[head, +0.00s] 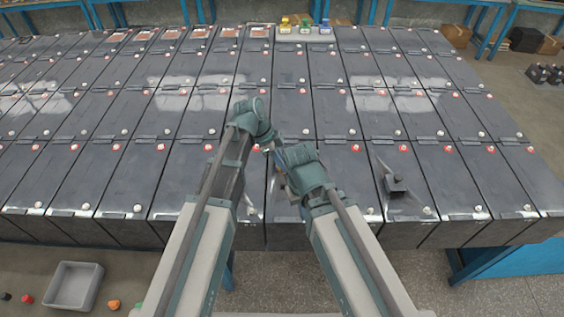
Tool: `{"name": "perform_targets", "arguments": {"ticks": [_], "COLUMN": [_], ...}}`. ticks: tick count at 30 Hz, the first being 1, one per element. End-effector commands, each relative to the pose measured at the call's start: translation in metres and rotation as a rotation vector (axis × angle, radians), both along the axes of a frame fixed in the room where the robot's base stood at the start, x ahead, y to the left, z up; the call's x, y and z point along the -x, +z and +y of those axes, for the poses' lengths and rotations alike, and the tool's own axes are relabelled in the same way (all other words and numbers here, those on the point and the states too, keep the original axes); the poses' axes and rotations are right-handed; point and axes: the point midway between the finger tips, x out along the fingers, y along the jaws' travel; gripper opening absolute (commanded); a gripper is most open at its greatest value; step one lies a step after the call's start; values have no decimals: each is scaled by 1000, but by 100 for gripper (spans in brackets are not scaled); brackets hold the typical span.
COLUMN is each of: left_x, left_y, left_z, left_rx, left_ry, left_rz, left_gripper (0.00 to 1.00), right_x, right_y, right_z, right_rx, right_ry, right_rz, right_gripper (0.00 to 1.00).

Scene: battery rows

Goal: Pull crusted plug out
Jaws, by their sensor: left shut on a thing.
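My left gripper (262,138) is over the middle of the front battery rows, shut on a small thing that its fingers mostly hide. I cannot make out whether this is the crusted plug. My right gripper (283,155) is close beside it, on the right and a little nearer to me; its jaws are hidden. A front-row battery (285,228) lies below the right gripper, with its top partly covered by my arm. No crusted plug shows clearly elsewhere.
Grey batteries with red and white caps fill the bench. A dark tool (396,184) stands on a front battery at right. Coloured bottles stand on a pale tray (290,37) at the back. A grey bin (74,286) is on the floor at left.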

Motion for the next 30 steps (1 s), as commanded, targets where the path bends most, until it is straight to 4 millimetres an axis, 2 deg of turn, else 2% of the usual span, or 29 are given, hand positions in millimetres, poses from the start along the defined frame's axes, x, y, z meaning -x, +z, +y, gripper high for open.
{"name": "perform_targets", "arguments": {"ticks": [30], "left_x": [0], "left_y": [12], "left_z": [0], "left_rx": [0], "left_ry": [0], "left_rz": [0], "left_gripper": [0], "right_x": [0], "right_y": [12], "right_z": [0], "right_rx": [0], "right_ry": [0], "right_rz": [0], "right_gripper": [0]}}
